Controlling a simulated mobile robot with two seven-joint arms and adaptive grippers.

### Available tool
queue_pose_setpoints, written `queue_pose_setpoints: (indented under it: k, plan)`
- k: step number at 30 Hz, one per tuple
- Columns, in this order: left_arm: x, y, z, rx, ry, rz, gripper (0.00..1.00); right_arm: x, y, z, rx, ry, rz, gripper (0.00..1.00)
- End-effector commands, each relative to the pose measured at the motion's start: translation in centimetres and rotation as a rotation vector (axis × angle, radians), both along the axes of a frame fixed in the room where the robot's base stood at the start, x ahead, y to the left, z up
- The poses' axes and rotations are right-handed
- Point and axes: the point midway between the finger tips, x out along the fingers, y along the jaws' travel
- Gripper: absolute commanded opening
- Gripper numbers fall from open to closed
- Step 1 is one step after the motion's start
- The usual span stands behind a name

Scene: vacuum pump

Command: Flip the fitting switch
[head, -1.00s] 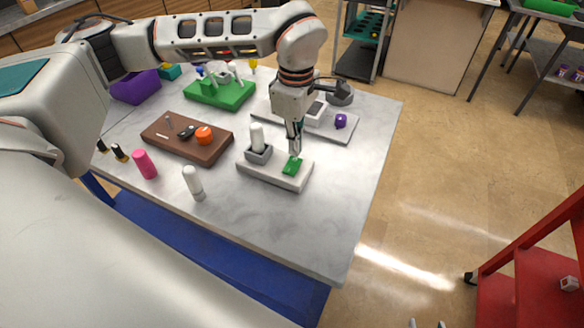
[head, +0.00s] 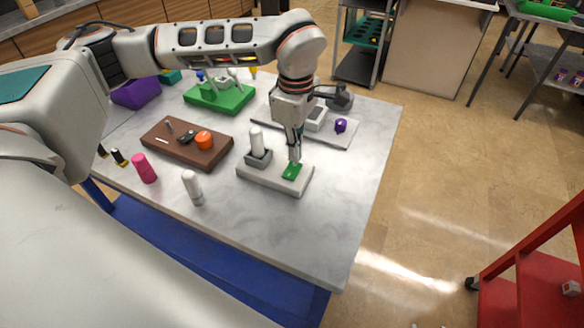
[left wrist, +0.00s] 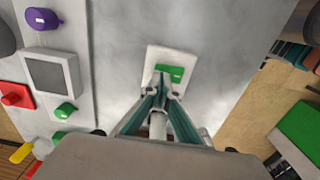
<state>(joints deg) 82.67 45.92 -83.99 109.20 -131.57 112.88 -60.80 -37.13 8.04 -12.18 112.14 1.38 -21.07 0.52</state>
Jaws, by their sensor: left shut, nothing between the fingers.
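The fitting switch is a green rocker (head: 292,172) at the right end of a pale base block (head: 268,179) on the marble table. A white cylinder (head: 256,140) stands in a grey holder (head: 258,157) at the block's other end. My left gripper (head: 294,158) points down at the switch, fingers shut and empty. Its tips cover part of the switch's far side; whether they touch cannot be told. In the left wrist view the switch (left wrist: 170,73) lies just beyond the fingertips (left wrist: 162,92). Pale tips at the head view's bottom edge may be my right gripper (head: 427,326).
A brown board (head: 185,149) with an orange knob stands left of the block. A pink cylinder (head: 144,168) and a white cylinder (head: 193,187) stand nearer the front. A grey plate with a purple knob (head: 340,125) is behind. The table's right side is clear.

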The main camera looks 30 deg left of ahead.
Motion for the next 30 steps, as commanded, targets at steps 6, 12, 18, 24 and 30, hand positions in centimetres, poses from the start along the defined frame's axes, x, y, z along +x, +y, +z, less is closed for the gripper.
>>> queue_pose_setpoints:
  k: [6, 12, 18, 24, 30]
  plan:
    - [0.0, 0.0, 0.0, 0.0, 0.0, 0.0, 0.0, 0.06, -0.02, 0.14, 0.0, -0.002, -0.001, 0.4]
    - [0.0, 0.0, 0.0, 0.0, 0.0, 0.0, 0.0, 0.19, 0.01, 0.4, 0.001, -0.007, -0.001, 0.4]
    - [-0.01, 0.0, -0.14, 0.0, 0.0, 0.0, 0.0, 0.2, 0.02, 0.36, 0.001, -0.008, -0.001, 0.4]
    - [-0.01, 0.0, -0.42, 0.0, 0.0, 0.0, 0.0, 0.17, 0.02, 0.15, 0.002, -0.007, -0.001, 0.4]
    - [-0.01, 0.0, -0.69, 0.0, 0.0, 0.0, 0.0, 0.07, 0.01, -0.19, 0.001, -0.003, -0.001, 0.4]
